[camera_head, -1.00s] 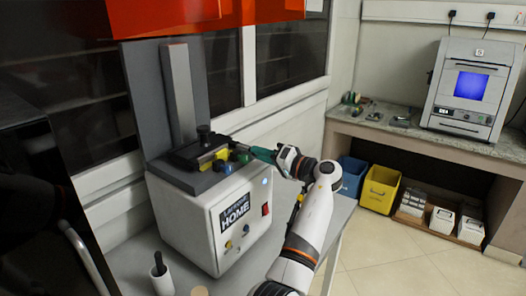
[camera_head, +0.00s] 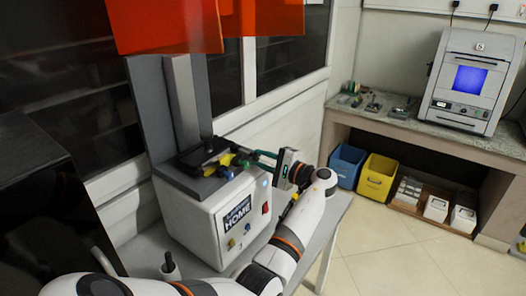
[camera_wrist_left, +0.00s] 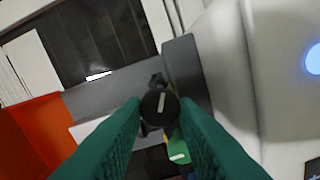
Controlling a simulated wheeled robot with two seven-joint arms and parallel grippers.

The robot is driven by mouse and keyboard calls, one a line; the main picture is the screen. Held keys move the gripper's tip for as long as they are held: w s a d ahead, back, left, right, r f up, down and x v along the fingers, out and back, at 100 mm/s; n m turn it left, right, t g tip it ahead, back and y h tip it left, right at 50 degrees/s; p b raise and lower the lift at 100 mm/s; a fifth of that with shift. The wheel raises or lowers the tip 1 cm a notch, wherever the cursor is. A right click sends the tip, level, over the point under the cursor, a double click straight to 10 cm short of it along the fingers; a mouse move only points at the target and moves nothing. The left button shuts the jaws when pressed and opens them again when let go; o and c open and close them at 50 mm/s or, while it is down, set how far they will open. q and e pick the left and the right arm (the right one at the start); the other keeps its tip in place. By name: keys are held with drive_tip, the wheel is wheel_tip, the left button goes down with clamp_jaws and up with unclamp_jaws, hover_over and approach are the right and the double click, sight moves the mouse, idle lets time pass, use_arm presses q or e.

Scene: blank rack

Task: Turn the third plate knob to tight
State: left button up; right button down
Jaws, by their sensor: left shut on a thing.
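My left gripper (camera_head: 257,159) reaches in from the right side of the white machine (camera_head: 238,232), at the plate on its top. In the left wrist view, its green fingers (camera_wrist_left: 160,112) are shut on a round black knob (camera_wrist_left: 158,106) with a pale pointer line. The line stands nearly upright in that picture, tilted slightly right. Yellow and green parts (camera_wrist_left: 178,157) show just below the knob, partly hidden by the right finger. In the head view the knob is too small to make out at the fingertips. I cannot tell which knob is third. My right gripper is not in view.
A grey column (camera_head: 184,100) stands behind the plate, under an orange panel (camera_head: 262,18). The machine's front has a red switch (camera_head: 266,208). A side bench holds a device with a blue screen (camera_head: 470,82). Blue (camera_head: 347,165) and yellow (camera_head: 377,177) bins stand beneath it.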

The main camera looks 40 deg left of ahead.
use_arm(q)
drive_tip(key=m+p, duration=0.1)
drive_tip(key=m, duration=0.1)
drive_tip(key=m+p, duration=0.1)
drive_tip(key=p, duration=0.1)
drive_tip(key=m+p, duration=0.2)
drive_tip(key=shift+r+m, duration=0.3)
drive_tip(key=m+p, duration=0.3)
drive_tip(key=shift+f+m, duration=0.15)
drive_tip(key=shift+m, duration=0.15)
drive_tip(key=shift+f+m+p, duration=0.15)
drive_tip(key=shift+m+p, duration=0.55)
drive_tip(key=o, duration=0.7)
drive_tip(key=shift+w, duration=0.1)
